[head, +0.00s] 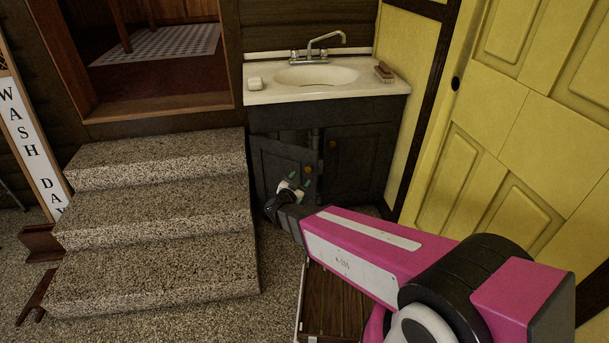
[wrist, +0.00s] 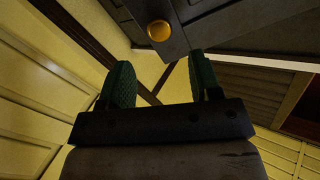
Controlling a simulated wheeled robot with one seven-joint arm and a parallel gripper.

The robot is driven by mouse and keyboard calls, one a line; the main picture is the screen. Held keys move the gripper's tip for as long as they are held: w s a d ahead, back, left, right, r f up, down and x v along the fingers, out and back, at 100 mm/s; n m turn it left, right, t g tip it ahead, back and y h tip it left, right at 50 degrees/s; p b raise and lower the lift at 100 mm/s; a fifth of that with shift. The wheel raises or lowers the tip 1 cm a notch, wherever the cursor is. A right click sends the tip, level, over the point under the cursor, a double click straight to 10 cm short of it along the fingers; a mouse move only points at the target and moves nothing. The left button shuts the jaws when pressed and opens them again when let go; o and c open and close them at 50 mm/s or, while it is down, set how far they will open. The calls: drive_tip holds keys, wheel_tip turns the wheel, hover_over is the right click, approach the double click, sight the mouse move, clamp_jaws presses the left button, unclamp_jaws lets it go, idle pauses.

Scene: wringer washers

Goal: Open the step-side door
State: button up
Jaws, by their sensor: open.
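The dark sink cabinet (head: 322,112) has two doors. The step-side door (head: 275,163) is the left one, beside the steps, and its knob (head: 308,169) is near its right edge. This door looks slightly ajar, with a dark gap along its top. The right door (head: 358,158) looks shut. My gripper (head: 298,183) is low in front of the step-side door, open and empty, with green fingertips. In the wrist view a round gold knob (wrist: 158,31) on a dark panel lies beyond my open fingers (wrist: 163,78), roughly between them and apart from them.
Speckled steps (head: 160,210) stand close left of the cabinet. A yellow door (head: 520,130) and wall are on the right. A brown slatted object (head: 335,305) lies on the floor under my arm. Soap (head: 255,83) and a brush (head: 384,72) rest on the sink top.

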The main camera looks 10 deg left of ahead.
drive_tip(key=shift+v, duration=1.7)
drive_tip(key=shift+s, duration=0.1)
